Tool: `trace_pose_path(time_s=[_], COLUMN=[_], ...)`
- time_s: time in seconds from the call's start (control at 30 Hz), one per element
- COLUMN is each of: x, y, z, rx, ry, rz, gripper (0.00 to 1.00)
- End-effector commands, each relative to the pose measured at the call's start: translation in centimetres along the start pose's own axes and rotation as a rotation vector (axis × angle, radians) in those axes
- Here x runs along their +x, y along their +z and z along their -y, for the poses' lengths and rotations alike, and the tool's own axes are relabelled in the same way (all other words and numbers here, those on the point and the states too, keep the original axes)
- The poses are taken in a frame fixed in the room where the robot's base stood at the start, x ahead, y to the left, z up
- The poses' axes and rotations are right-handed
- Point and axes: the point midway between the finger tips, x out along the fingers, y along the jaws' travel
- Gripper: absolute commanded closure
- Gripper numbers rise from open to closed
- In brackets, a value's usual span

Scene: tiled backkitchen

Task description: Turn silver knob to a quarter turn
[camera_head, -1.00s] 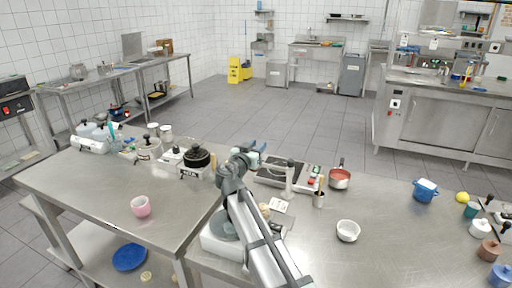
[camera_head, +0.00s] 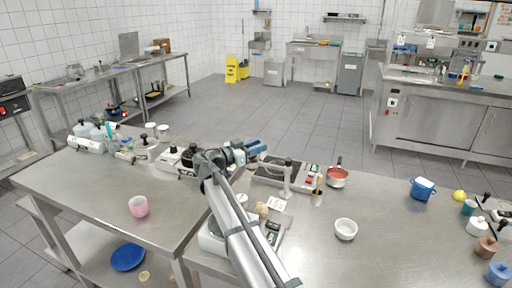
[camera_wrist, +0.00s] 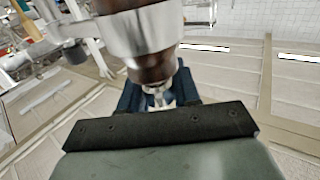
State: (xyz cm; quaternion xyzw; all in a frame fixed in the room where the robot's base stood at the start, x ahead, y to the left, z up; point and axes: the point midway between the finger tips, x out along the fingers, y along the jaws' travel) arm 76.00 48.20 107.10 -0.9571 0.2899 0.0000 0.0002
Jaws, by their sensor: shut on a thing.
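My gripper (camera_head: 258,148) has blue fingers and is above the back edge of the table, left of the flat device with red and green controls (camera_head: 312,175). In the wrist view my gripper (camera_wrist: 158,97) is shut on a silver-and-brown piece (camera_wrist: 148,68), with a broad shiny silver band above and a narrow silver tip between the fingers. I cannot tell whether this piece is the silver knob or whether it is fixed to anything. In the head view the fingers mostly hide it. No other silver knob can be made out clearly.
The steel table (camera_head: 390,240) holds a white bowl (camera_head: 346,229), a red-filled pan (camera_head: 337,178), a blue pot (camera_head: 422,189) and a pink cup (camera_head: 138,206). A white scale-like device (camera_head: 270,238) lies beside my arm.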

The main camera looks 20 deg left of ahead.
Motion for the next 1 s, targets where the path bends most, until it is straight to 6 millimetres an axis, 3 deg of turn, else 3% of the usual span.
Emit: trace_pose_path(time_s=[0.33, 0.37, 0.57, 0.83, 1.0], x=[0.0, 0.0, 0.0, -0.1, -1.6], y=[0.0, 0.0, 0.0, 0.0, 0.0], z=[0.0, 0.0, 0.0, 0.0, 0.0], rx=[0.000, 0.000, 0.000, 0.000, 0.000], ry=[0.002, 0.001, 0.001, 0.001, -0.001], rz=[0.000, 0.000, 0.000, 0.000, 0.000], gripper=[0.99, 0.66, 0.47, 0.47, 0.47])
